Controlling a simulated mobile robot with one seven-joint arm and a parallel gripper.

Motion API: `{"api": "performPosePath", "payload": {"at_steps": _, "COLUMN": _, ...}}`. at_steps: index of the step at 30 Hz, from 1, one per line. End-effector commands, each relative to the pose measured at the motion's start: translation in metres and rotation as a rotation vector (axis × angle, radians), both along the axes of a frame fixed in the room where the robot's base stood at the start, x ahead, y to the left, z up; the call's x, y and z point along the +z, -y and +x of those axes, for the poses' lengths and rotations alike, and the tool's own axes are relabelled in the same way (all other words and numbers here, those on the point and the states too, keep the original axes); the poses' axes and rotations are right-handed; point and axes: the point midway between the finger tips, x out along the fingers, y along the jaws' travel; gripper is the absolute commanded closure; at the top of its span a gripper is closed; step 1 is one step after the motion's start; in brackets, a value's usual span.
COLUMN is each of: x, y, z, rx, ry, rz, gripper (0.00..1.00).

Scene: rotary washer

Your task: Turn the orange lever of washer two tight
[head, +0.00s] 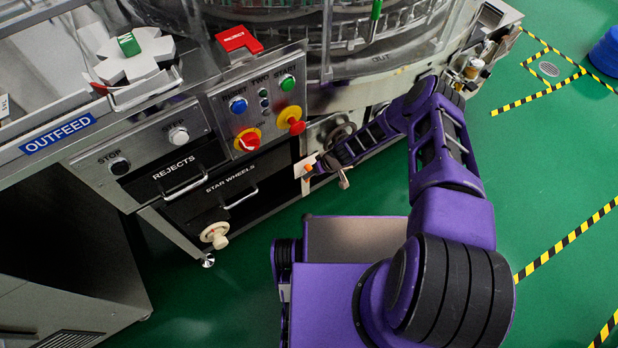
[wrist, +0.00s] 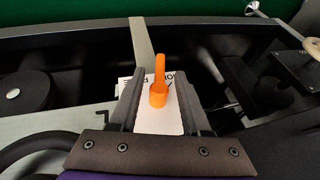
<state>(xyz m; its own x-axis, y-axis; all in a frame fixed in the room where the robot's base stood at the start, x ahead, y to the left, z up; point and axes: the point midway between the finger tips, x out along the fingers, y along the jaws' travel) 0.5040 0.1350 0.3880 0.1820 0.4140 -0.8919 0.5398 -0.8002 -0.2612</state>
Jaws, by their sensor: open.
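The orange lever (wrist: 159,82) stands upright in the wrist view, in front of a white plate (wrist: 158,122) with partly hidden black lettering. My gripper (wrist: 160,92) is open, with one dark finger on each side of the lever. A gap shows between the lever and each finger, so it is not gripped. In the head view the orange lever (head: 308,168) is a small spot low on the machine front, below the panel marked TWO. My gripper (head: 314,168) is right at it, and my forearm partly hides that area.
The control panel (head: 262,104) with red, yellow, blue and green controls is just above. Drawers marked REJECTS (head: 175,169) and STAR WHEELS (head: 232,181) are to the left, with a cream handwheel (head: 214,235) below. Green floor (head: 545,150) is free at right.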

Motion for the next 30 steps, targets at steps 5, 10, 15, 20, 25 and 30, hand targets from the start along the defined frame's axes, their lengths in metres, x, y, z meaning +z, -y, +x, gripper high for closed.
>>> {"api": "performPosePath", "payload": {"at_steps": 5, "x": -0.025, "y": -0.011, "z": 0.004, "rx": 0.002, "ry": 0.000, "rz": -0.001, "gripper": 0.53}}
{"api": "performPosePath", "payload": {"at_steps": 10, "x": -0.032, "y": -0.014, "z": 0.006, "rx": 0.001, "ry": 0.000, "rz": 0.000, "gripper": 0.53}}
{"api": "performPosePath", "payload": {"at_steps": 15, "x": -0.032, "y": -0.015, "z": 0.007, "rx": 0.001, "ry": 0.000, "rz": 0.000, "gripper": 0.53}}
{"api": "performPosePath", "payload": {"at_steps": 20, "x": -0.032, "y": -0.015, "z": 0.007, "rx": 0.001, "ry": 0.000, "rz": 0.000, "gripper": 0.63}}
{"api": "performPosePath", "payload": {"at_steps": 25, "x": -0.032, "y": -0.015, "z": 0.006, "rx": 0.001, "ry": 0.000, "rz": 0.000, "gripper": 0.94}}
{"api": "performPosePath", "payload": {"at_steps": 30, "x": -0.032, "y": -0.015, "z": 0.007, "rx": 0.001, "ry": 0.000, "rz": 0.000, "gripper": 1.00}}
